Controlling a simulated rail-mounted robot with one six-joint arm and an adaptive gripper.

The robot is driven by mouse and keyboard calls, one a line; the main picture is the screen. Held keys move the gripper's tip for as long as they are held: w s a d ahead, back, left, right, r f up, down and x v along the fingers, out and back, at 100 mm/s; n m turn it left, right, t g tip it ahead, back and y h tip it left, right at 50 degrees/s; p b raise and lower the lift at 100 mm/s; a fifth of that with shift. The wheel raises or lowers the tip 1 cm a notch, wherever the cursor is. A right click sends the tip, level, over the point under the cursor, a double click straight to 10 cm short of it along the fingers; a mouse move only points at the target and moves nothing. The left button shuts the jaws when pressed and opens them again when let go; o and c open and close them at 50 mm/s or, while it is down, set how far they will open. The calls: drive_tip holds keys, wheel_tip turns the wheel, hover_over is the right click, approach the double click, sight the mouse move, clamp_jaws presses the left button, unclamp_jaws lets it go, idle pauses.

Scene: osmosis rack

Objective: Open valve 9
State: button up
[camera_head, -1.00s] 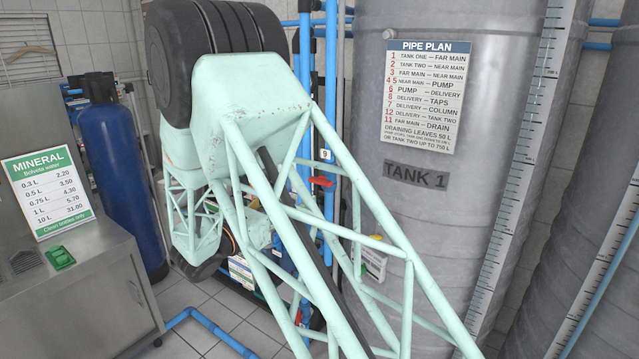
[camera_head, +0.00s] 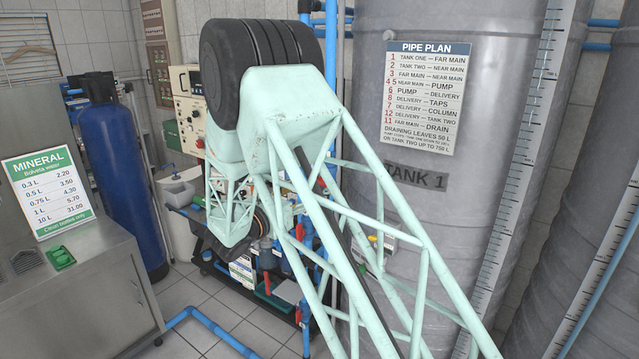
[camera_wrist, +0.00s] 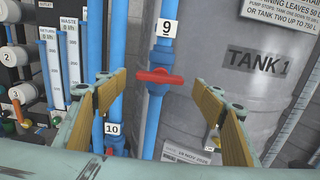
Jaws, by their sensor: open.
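Valve 9 shows in the wrist view as a red handle (camera_wrist: 158,77) on a blue valve body in a vertical blue pipe. The handle lies crosswise to the pipe. A white label "9" (camera_wrist: 167,28) is on the pipe above it. My gripper (camera_wrist: 160,84) is open, with one tan-padded finger to the left of the handle and one to the right. The handle appears between the fingers with a gap on both sides. I cannot tell how far ahead of the fingertips it is. In the head view my arm hides most of the valve 9 area.
Tank 1 (camera_wrist: 250,95) stands close at the right. A second blue pipe with label "10" (camera_wrist: 112,128) runs left of valve 9. Flow gauges (camera_wrist: 70,50) and a panel with knobs are further left. The pipe plan sign (camera_head: 426,98) hangs on the tank.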

drive_tip(key=shift+x, duration=2.5)
drive_tip(key=shift+c, duration=0.3)
drive_tip(key=c, duration=0.8)
